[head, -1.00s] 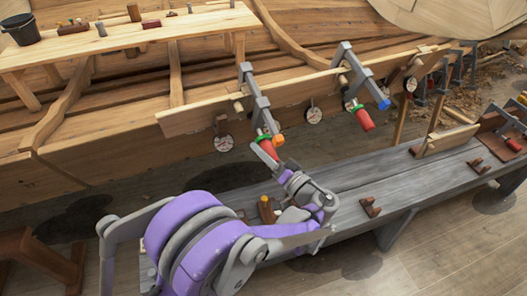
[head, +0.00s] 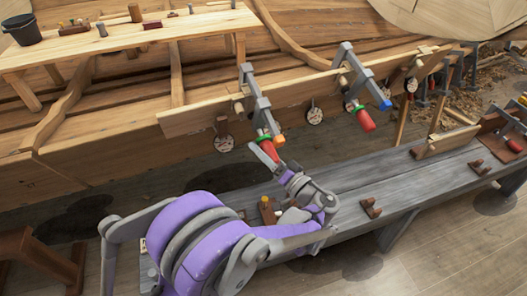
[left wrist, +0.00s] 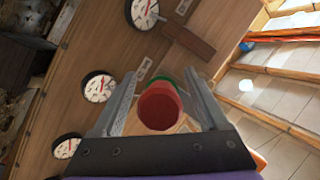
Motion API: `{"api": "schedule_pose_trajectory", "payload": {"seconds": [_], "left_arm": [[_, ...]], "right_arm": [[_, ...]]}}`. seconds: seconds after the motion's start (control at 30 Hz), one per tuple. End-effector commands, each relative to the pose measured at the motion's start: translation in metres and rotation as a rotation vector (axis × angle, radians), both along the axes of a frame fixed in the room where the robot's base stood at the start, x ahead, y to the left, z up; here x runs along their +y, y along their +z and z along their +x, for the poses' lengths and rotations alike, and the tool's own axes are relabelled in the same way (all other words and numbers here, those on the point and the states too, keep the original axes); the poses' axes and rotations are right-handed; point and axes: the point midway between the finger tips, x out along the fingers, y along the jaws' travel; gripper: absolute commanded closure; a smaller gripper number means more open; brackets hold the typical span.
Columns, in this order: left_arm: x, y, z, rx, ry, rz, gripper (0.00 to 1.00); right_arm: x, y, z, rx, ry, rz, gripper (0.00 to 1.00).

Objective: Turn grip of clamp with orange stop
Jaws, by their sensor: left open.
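The clamp with the orange stop (head: 279,140) has a grey frame (head: 257,100) gripping the long plank. Its red grip (head: 269,151) hangs below a green collar (head: 263,138). My left gripper (head: 282,170) is just below the grip, reaching up towards it. In the left wrist view, the round end of the red grip (left wrist: 160,108) lies between the two open fingers of my left gripper (left wrist: 161,84), with room showing on both sides. The green collar (left wrist: 166,78) shows behind it. Contact with the grip cannot be seen. My right gripper is not in view.
A second clamp with a blue stop (head: 385,105) and red grip (head: 365,121) stands to the right. Round dials (head: 224,144) hang along the plank (head: 190,118). A grey bench (head: 345,188) with wooden blocks lies below. A bucket (head: 21,29) stands on the back table.

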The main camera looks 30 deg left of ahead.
Motion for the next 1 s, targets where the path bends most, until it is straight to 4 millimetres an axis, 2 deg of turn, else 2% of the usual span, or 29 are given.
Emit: {"api": "schedule_pose_trajectory", "payload": {"seconds": [0.17, 0.4, 0.6, 0.77, 1.0], "left_arm": [[-0.017, -0.002, -0.004, 0.000, -0.004, -0.001, 0.23], [-0.063, -0.007, -0.018, 0.000, -0.006, -0.002, 0.23], [-0.092, -0.011, -0.028, 0.000, -0.003, 0.000, 0.23], [-0.102, -0.012, -0.032, 0.000, -0.001, 0.000, 0.23], [-0.103, -0.012, -0.032, 0.000, 0.000, 0.000, 0.23]], "right_arm": [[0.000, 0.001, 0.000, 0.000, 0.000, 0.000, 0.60], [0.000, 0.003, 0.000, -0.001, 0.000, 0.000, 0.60], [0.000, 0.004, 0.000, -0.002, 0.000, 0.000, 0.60], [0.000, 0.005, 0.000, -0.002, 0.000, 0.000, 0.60], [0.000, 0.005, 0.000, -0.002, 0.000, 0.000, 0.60]]}}
